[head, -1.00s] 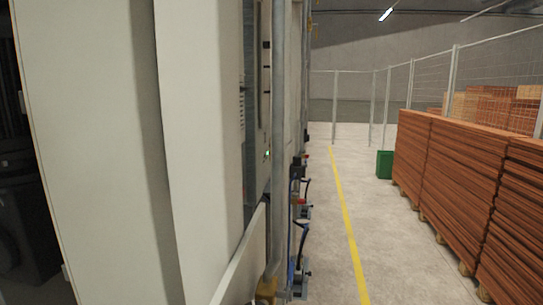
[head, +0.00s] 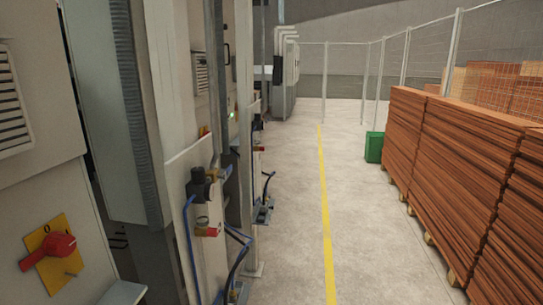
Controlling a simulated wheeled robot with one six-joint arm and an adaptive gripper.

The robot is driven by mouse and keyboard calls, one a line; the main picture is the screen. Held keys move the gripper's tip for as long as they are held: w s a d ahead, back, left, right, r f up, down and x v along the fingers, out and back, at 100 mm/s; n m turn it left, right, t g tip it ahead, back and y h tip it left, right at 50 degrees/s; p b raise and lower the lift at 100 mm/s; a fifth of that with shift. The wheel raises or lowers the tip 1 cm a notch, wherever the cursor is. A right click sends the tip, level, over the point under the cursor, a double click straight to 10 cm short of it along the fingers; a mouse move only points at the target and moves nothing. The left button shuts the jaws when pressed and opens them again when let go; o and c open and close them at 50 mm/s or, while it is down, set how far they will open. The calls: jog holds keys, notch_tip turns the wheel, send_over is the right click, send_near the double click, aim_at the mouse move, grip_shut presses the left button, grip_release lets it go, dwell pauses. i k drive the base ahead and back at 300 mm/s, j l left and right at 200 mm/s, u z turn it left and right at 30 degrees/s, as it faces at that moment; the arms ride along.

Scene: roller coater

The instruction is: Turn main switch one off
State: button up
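A red rotary switch handle (head: 50,252) sits on a yellow plate (head: 60,275) at the lower left of the head view. The plate is fixed to a light grey cabinet (head: 85,190) and looks tilted in the picture. A mark like a 0 shows near the plate's top. The handle runs roughly sideways across the plate. I cannot tell from the frames whether this is main switch one. My gripper is not in view.
Blue hoses and valves (head: 203,205) with red parts stick out from the machine's side. A yellow floor line (head: 325,215) runs ahead along a clear aisle. Stacked wood (head: 450,165), a green bin (head: 374,147) and a wire fence (head: 430,60) stand on the right.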

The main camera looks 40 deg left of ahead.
aim_at(60, 245)
jog(key=i, duration=2)
jog(key=i+u, duration=0.1)
jog(key=i, duration=0.45)
jog(key=i+l+u, duration=0.1)
jog(key=i, duration=0.5)
jog(key=i+l+u, duration=0.1)
jog(key=i, duration=0.45)
jog(key=i+l+u, duration=0.1)
jog(key=u, duration=3.45)
